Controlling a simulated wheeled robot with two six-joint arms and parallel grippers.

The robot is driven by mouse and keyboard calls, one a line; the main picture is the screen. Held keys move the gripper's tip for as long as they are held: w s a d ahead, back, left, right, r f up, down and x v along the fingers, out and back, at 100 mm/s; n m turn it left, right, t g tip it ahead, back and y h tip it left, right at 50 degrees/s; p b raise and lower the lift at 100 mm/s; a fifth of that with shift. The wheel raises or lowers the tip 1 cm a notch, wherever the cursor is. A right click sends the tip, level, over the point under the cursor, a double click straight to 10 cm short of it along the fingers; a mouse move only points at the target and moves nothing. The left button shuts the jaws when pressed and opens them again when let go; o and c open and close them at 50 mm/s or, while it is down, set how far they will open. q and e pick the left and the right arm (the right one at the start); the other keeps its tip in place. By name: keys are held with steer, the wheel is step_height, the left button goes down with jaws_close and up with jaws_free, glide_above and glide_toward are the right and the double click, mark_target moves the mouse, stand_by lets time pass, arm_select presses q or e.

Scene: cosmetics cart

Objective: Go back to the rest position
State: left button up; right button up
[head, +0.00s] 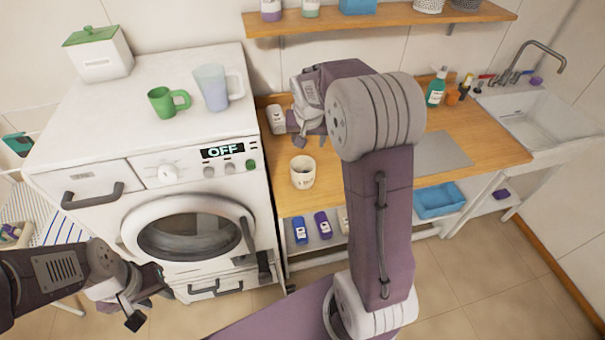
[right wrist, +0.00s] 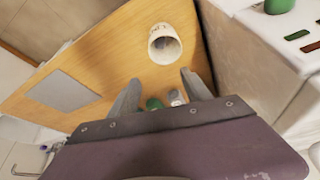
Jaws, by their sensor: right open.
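My right gripper (head: 303,128) is over the wooden counter (head: 470,130), just behind the white cup (head: 302,172). In the right wrist view my right gripper (right wrist: 160,92) has its fingers wide apart with nothing between them. The cup (right wrist: 165,46) stands upright on the counter beyond the fingertips, apart from them. My left gripper (head: 148,302) is low at the lower left, in front of the washing machine (head: 120,220). I see nothing held in it, but its jaws are too unclear to read.
A green mug (head: 165,103) and a pale cup (head: 211,88) stand on the washing machine. A white can (head: 276,119) is beside my right gripper. Bottles (head: 435,88) stand near the sink (head: 540,120). A blue basket (head: 438,200) sits on the lower shelf.

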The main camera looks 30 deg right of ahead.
steer(key=shift+r, duration=0.15)
stand_by(0.4)
steer(key=s+a+f+n+g+b, duration=0.1)
steer(key=s+a+f, duration=0.2)
steer(key=s, duration=0.3)
steer(key=s+a+f+n+y, duration=0.1)
steer(key=s+a+f+n, duration=0.1)
steer(key=s+a+f, duration=0.2)
steer(key=s+a+f+n+g+y+b, duration=0.1)
steer(key=s+a+f, duration=0.3)
steer(key=s, duration=0.6)
steer(key=shift+s+a+f+n+g+b, duration=0.2)
steer(key=shift+a+n+g+b, duration=0.15)
steer(key=shift+a+n, duration=0.4)
steer(key=shift+r, duration=0.1)
